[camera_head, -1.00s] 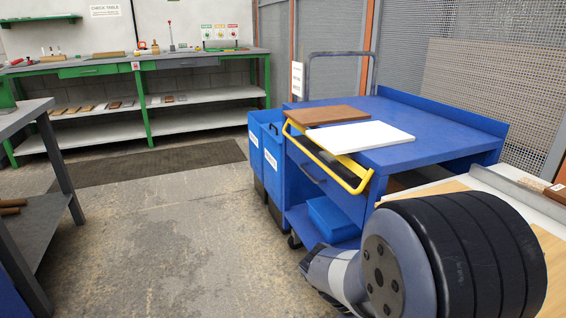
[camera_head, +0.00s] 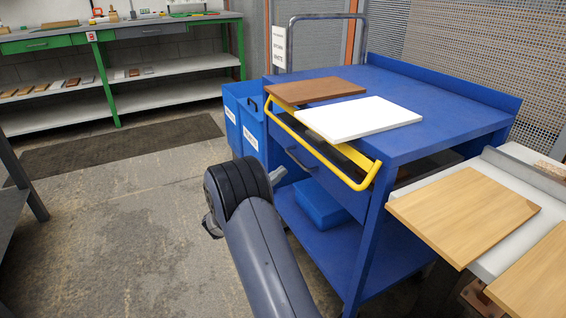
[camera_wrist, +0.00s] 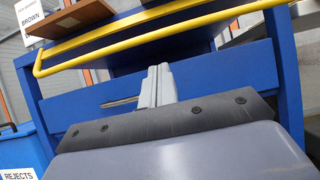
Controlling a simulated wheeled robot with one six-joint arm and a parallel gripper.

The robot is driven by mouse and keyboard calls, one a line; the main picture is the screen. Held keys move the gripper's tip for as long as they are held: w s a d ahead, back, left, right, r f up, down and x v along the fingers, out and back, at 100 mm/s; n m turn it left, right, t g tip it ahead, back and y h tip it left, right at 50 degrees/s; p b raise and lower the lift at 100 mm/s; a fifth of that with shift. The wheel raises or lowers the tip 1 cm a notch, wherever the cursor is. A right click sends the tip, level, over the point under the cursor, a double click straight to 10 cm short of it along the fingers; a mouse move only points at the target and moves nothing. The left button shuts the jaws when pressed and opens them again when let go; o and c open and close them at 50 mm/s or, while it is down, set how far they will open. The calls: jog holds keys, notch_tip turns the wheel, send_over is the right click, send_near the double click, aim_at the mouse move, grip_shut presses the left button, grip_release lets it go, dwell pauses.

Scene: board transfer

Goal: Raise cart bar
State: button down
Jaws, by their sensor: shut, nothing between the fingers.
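The yellow cart bar (camera_head: 318,157) runs along the front of the blue cart (camera_head: 440,90), hanging a little below the top's front edge. In the wrist view the bar (camera_wrist: 150,37) crosses above my gripper (camera_wrist: 158,72). My gripper is shut and empty, its light grey fingers pointing toward the cart's blue drawer front below the bar. I see no clear contact with the bar. In the head view my arm stands in front of the cart's left side and mostly hides the gripper. A brown board (camera_head: 315,90) and a white board (camera_head: 358,117) lie on the cart top near the bar.
Blue bins (camera_head: 243,115) stand left of the cart. A blue box (camera_head: 318,203) sits on its lower shelf. A table with light wooden boards (camera_head: 465,213) is close at the right. A green workbench (camera_head: 110,85) stands at the back left.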

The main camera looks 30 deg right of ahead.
jog(key=b+x, duration=0.3)
jog(key=x, duration=0.6)
jog(key=shift+d, duration=0.15)
jog(key=shift+s+r+p, duration=0.1)
jog(key=shift+r+p, duration=0.1)
jog(key=shift+p, duration=0.1)
jog(key=shift+a+y+p, duration=0.25)
jog(key=shift+y+p, duration=0.35)
jog(key=shift+a+r+y+p, duration=0.3)
jog(key=shift+y+p, duration=0.5)
jog(key=shift+p, duration=0.25)
jog(key=shift+a+y+p, duration=0.15)
jog(key=shift+y+p, duration=0.15)
jog(key=shift+p, duration=0.3)
